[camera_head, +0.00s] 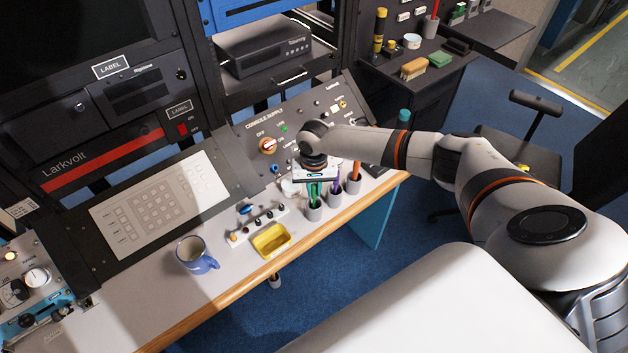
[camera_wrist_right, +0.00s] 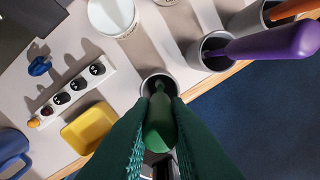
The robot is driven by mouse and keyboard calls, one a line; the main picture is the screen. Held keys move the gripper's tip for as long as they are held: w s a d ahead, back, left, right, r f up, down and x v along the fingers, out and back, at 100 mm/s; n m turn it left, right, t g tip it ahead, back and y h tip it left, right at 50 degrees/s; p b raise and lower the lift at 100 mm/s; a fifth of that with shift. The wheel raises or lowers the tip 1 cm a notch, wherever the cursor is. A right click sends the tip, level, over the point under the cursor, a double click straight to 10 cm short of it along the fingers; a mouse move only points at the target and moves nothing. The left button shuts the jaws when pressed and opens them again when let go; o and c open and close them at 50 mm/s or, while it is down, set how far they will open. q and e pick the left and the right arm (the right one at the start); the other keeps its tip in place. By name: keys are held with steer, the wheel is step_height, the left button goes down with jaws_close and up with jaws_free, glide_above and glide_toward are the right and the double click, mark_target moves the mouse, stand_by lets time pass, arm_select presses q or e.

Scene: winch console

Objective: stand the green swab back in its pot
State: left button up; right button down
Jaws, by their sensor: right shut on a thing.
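My right gripper (camera_head: 314,178) is shut on the green swab (camera_head: 314,189) and sits right above a grey pot (camera_head: 313,211) near the bench's front edge. In the right wrist view, the teal fingers of the gripper (camera_wrist_right: 161,118) hold the green swab (camera_wrist_right: 160,130) from both sides. The swab's narrow end points down into the mouth of the pot (camera_wrist_right: 149,84). How deep it reaches, and whether it touches the bottom, I cannot tell. My left gripper is not in view.
Close on the right stand a pot (camera_head: 333,198) with a purple swab (camera_wrist_right: 270,44) and a pot (camera_head: 353,186) with an orange one (camera_head: 357,169). A yellow tray (camera_head: 271,240), a small knobbed rack (camera_wrist_right: 76,88) and a blue mug (camera_head: 196,256) lie to the left. The console rises behind.

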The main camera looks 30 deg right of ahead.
steer(key=shift+f, duration=0.2)
steer(key=c, duration=1.3)
jaws_free()
step_height(320, 180, up, 8)
steer(key=p, duration=0.8)
steer(key=shift+p, duration=0.3)
steer(key=shift+r, duration=1)
steer(key=shift+a, duration=0.1)
